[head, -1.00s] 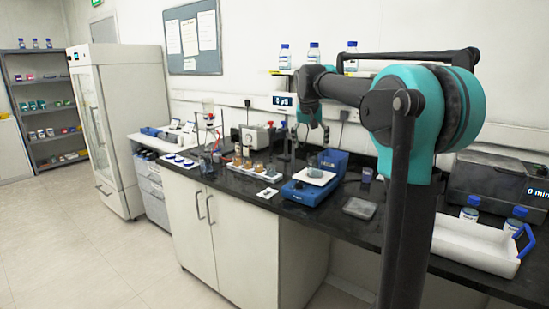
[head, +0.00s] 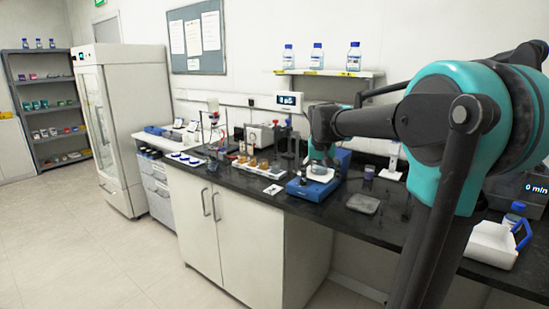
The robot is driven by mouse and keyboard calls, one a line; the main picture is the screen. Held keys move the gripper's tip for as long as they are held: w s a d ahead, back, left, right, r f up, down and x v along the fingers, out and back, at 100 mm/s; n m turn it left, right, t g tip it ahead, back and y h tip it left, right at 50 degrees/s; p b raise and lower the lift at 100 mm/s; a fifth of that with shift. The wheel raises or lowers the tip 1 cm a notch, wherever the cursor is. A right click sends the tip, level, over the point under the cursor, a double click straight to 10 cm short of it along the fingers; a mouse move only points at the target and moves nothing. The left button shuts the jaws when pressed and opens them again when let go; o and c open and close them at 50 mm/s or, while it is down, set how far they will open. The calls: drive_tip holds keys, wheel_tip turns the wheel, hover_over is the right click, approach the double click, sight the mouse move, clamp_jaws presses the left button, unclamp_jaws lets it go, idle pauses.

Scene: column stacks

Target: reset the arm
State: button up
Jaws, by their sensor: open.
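My arm reaches in from the right in the head view, with its teal and dark joint close to the camera. My gripper (head: 321,158) points down at the far end of the arm, over the blue stirrer or hot plate (head: 312,188) on the black bench. It is small and dark at this distance, and open. A small clear beaker (head: 318,169) stands on the device's white top, just below or between the fingers. I cannot tell whether they touch it.
The black bench (head: 290,203) carries a rack of amber-topped jars (head: 252,163), a shallow grey tray (head: 363,203) and a white carrier with a blue handle (head: 493,245). A wall shelf (head: 330,72) holds bottles behind the arm. The floor at left is clear.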

drive_tip(key=s+d+f, duration=0.1)
drive_tip(key=s+f, duration=1)
drive_tip(key=s, duration=0.3)
drive_tip(key=s+d+f+n+y, duration=0.1)
drive_tip(key=s+d+f, duration=0.1)
drive_tip(key=s+f, duration=1)
drive_tip(key=shift+s+f, duration=0.25)
drive_tip(key=shift+s, duration=0.75)
drive_tip(key=shift+d, duration=0.1)
